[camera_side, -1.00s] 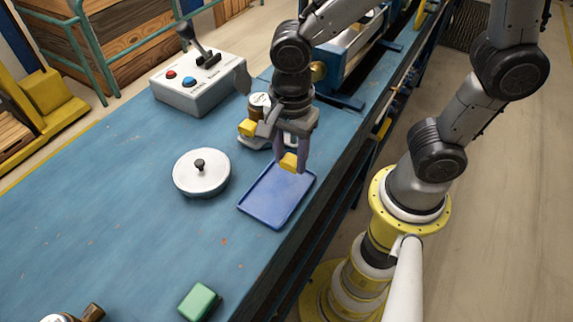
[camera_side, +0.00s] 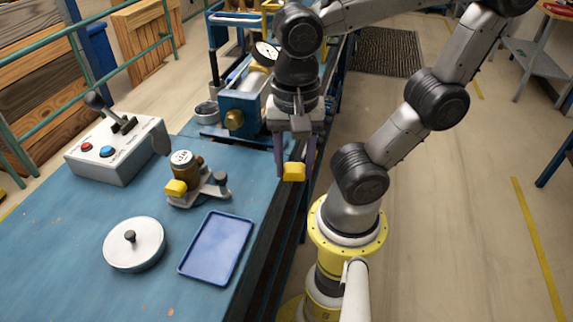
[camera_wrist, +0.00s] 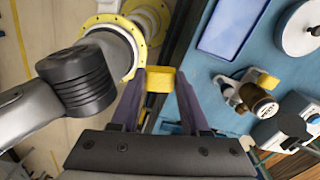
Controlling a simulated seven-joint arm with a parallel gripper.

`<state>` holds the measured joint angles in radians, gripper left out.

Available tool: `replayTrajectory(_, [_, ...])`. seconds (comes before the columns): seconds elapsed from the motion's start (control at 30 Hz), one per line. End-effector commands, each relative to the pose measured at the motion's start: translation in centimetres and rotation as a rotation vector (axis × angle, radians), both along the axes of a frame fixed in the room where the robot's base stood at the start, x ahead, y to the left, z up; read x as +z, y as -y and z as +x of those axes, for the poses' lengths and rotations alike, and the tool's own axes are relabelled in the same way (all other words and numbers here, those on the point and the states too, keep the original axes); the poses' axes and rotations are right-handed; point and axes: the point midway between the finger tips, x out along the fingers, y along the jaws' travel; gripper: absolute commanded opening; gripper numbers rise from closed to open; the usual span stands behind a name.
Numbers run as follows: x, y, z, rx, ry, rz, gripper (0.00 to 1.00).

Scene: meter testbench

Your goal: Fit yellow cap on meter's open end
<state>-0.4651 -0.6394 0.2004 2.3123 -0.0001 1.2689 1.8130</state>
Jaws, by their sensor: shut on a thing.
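My gripper (camera_side: 294,166) points down and is shut on a yellow cap (camera_side: 294,173), held between its purple fingertips. The held cap also shows in the wrist view (camera_wrist: 160,79). In the side view the gripper appears at the bench's right edge, right of the meter and apart from it. The brown meter (camera_side: 183,164) with a white dial sits in a grey holder (camera_side: 212,187) on the bench. It also shows in the wrist view (camera_wrist: 258,102). Another yellow cap (camera_side: 176,188) is at its left front side. The open end is not clearly seen.
An empty blue tray (camera_side: 217,246) and a round white lid (camera_side: 134,244) lie in front of the meter. A control box (camera_side: 117,155) with buttons and a lever stands at left. A blue bench rig (camera_side: 243,108) with a gauge stands behind.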

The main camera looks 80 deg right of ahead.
Motion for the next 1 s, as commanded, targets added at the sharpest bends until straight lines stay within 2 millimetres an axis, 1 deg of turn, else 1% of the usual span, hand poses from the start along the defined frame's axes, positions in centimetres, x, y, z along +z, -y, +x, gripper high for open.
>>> replayTrajectory(0.17, [0.4, -0.3, 0.6, 0.313, 0.000, 0.000, 0.00])
replayTrajectory(0.47, [1.7, -1.1, 2.3, 0.852, 0.000, 0.001, 0.00])
replayTrajectory(0.77, [2.9, -1.7, 4.9, 1.364, -0.002, 0.002, 0.00])
replayTrajectory(1.0, [3.7, -1.9, 7.4, 1.760, -0.002, 0.002, 0.00])
